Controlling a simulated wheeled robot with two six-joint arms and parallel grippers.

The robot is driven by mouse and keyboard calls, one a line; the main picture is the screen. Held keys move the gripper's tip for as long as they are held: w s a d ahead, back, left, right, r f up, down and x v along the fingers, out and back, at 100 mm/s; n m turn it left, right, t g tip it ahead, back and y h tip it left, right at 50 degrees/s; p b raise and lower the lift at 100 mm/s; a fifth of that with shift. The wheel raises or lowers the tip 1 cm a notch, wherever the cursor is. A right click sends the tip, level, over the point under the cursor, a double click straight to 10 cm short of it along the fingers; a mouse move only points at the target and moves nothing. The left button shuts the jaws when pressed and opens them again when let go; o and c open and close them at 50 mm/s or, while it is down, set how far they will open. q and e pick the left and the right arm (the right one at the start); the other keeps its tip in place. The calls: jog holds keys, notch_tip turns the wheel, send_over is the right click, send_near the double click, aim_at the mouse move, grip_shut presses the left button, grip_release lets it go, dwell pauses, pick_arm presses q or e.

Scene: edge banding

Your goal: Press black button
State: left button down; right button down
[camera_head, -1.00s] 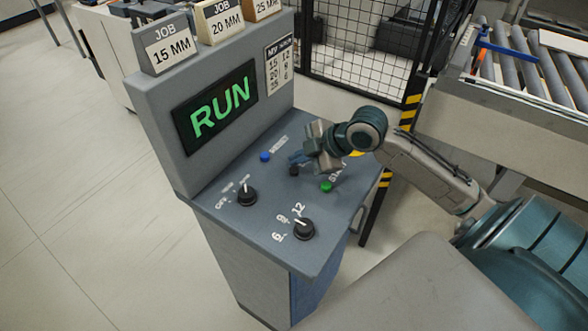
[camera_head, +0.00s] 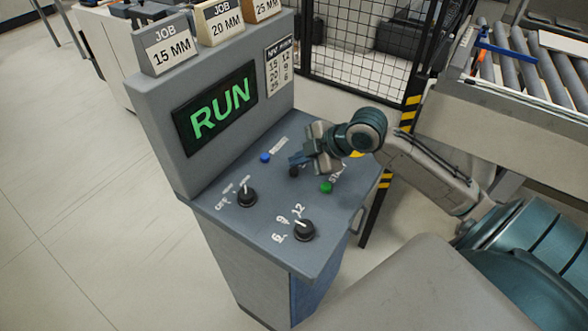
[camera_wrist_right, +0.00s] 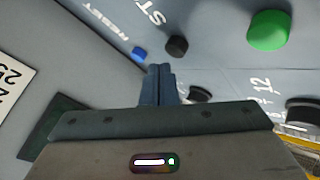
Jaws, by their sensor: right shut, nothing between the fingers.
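The black button (camera_head: 294,172) is on the sloped panel of the grey console (camera_head: 215,221), between the blue button (camera_head: 265,157) and the green button (camera_head: 326,187). My right gripper (camera_head: 294,160) is shut and empty, with its fingertips close above the black button. In the right wrist view the closed fingertips (camera_wrist_right: 159,70) point toward the panel, just below and left of the black button (camera_wrist_right: 176,46), with a gap in the picture. I cannot tell how high they are above the panel. My left gripper is not in view.
Two black rotary knobs (camera_head: 246,196) and (camera_head: 301,230) stand on the front of the panel. The screen (camera_head: 215,107) reads RUN in green. Job cards (camera_head: 165,45) stand on top of the console. A roller conveyor (camera_head: 520,75) and mesh fence (camera_head: 360,50) are behind.

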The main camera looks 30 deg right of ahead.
jog(key=shift+f, duration=0.1)
dwell(0.6)
jog(key=shift+f, duration=0.35)
jog(key=shift+f+b, duration=0.5)
jog(key=shift+b, duration=0.1)
dwell(0.4)
jog(key=shift+r, duration=0.1)
jog(key=shift+r+p, duration=0.8)
jog(key=shift+r, duration=0.05)
notch_tip(320, 180, up, 5)
jog(key=p, duration=0.4)
dwell(0.4)
